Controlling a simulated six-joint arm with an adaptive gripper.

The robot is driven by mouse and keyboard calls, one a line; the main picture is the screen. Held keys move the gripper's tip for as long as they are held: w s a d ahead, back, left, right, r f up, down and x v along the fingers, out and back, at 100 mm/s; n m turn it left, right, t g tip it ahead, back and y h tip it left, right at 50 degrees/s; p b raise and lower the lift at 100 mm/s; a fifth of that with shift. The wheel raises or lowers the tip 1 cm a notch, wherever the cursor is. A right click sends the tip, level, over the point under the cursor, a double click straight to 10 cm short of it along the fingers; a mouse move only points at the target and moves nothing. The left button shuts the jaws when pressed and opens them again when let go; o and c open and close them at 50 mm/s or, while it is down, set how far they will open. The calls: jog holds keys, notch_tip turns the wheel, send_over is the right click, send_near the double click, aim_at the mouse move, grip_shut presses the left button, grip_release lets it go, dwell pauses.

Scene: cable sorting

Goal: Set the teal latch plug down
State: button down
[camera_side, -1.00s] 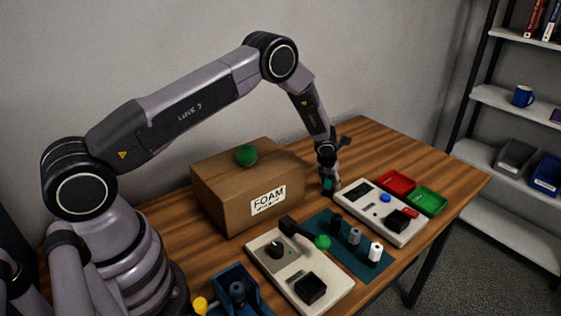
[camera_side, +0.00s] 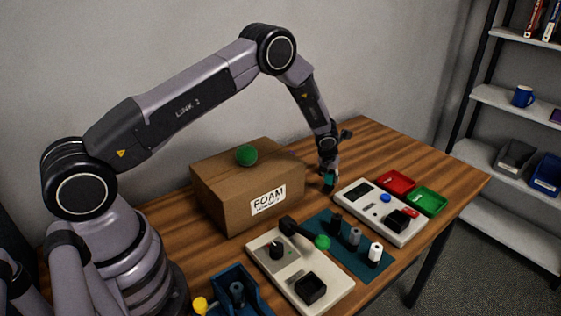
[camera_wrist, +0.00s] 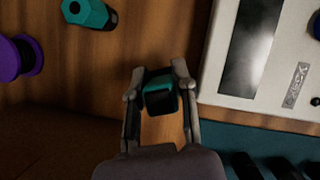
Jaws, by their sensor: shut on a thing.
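The teal latch plug (camera_wrist: 159,97), teal with black parts, sits between the fingers of my gripper (camera_wrist: 157,78) in the wrist view. My gripper is shut on it, just above the wooden table. In the side view my gripper (camera_side: 328,184) is between the foam box and the far panel, with a small bit of teal showing at its tips. I cannot tell whether the plug touches the table.
A white panel (camera_wrist: 220,70) is close to the right of my gripper. A second teal-and-black piece (camera_wrist: 88,12) and a purple spool (camera_wrist: 20,57) lie on the table. The cardboard foam box (camera_side: 225,205) stands left; a teal mat (camera_side: 335,255) lies in front.

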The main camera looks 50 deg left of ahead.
notch_tip(320, 180, up, 19)
jog(key=s+a+n+g+y, duration=0.3)
jog(key=s+a+n+g, duration=0.1)
jog(key=s+a+n, duration=1.15)
jog(key=s+a+n+g+h, duration=0.2)
jog(key=s+a+n, duration=0.2)
jog(key=s+n, duration=0.6)
jog(key=s+a+n+g+h, duration=0.2)
jog(key=s+a+n+h, duration=0.3)
jog(key=s, duration=0.9)
jog(key=f, duration=0.5)
jog(key=f+y, duration=0.1)
jog(key=f, duration=0.5)
jog(key=d+f+n+y, duration=0.1)
jog(key=f, duration=0.4)
jog(key=shift+s+f, duration=0.1)
jog(key=shift+f, duration=0.2)
jog(key=shift+a+f, duration=0.1)
jog(key=shift+f, duration=1.9)
jog(key=c, duration=0.9)
grip_release()
jog(key=shift+f, duration=0.15)
